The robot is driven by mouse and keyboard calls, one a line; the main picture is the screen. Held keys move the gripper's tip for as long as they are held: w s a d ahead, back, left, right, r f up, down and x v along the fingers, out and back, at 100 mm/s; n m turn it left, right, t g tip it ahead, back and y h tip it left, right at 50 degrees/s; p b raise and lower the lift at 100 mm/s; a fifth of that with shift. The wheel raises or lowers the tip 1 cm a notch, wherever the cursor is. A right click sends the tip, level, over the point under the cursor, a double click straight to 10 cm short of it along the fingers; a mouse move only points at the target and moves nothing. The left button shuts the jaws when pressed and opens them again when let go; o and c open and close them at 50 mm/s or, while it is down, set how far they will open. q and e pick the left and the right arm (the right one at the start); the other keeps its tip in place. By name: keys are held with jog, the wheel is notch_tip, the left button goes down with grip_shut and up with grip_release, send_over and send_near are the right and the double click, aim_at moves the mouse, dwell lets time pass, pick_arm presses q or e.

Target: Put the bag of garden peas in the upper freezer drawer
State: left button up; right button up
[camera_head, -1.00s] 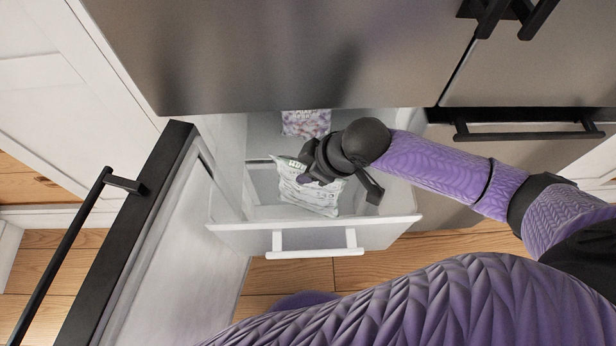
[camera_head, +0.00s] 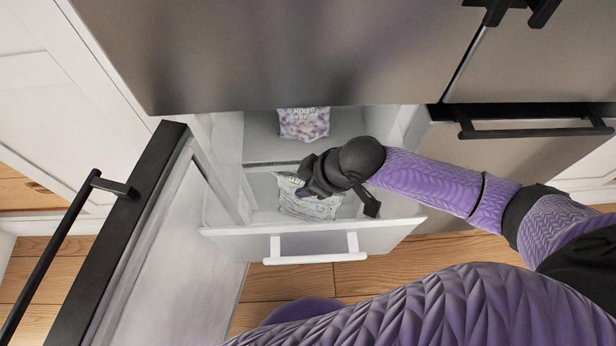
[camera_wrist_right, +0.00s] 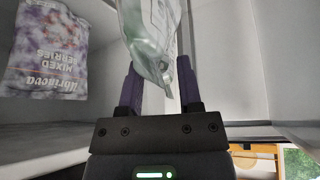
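The bag of garden peas (camera_head: 312,207), pale with some green, is inside the pulled-out upper freezer drawer (camera_head: 215,215). My right gripper (camera_head: 300,186) reaches into the drawer from the right, over the bag. In the right wrist view, the bag (camera_wrist_right: 150,35) sits between the two fingers of the right gripper (camera_wrist_right: 158,75), which are a bag's thickness apart and appear shut on it. Part of the bag is hidden by the gripper in the head view. I cannot tell whether the bag rests on the drawer floor. My left gripper is not in view.
A bag of mixed berries (camera_head: 303,123) lies at the back of the freezer space; it also shows in the right wrist view (camera_wrist_right: 45,50). The open freezer door (camera_head: 150,250) stands left of the drawer. The steel upper doors (camera_head: 270,50) overhang the drawer's back.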

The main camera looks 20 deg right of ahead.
jog(key=o, duration=0.3)
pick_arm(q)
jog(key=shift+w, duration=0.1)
pick_arm(e)
jog(key=shift+o, duration=0.2)
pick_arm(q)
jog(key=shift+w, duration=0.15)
pick_arm(e)
jog(key=shift+r, duration=0.15)
pick_arm(q)
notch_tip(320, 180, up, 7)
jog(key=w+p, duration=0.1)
jog(key=p, duration=0.6)
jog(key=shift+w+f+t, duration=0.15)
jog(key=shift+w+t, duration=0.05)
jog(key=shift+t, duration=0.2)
pick_arm(e)
jog(key=v, duration=1.2)
jog(key=shift+r, duration=0.5)
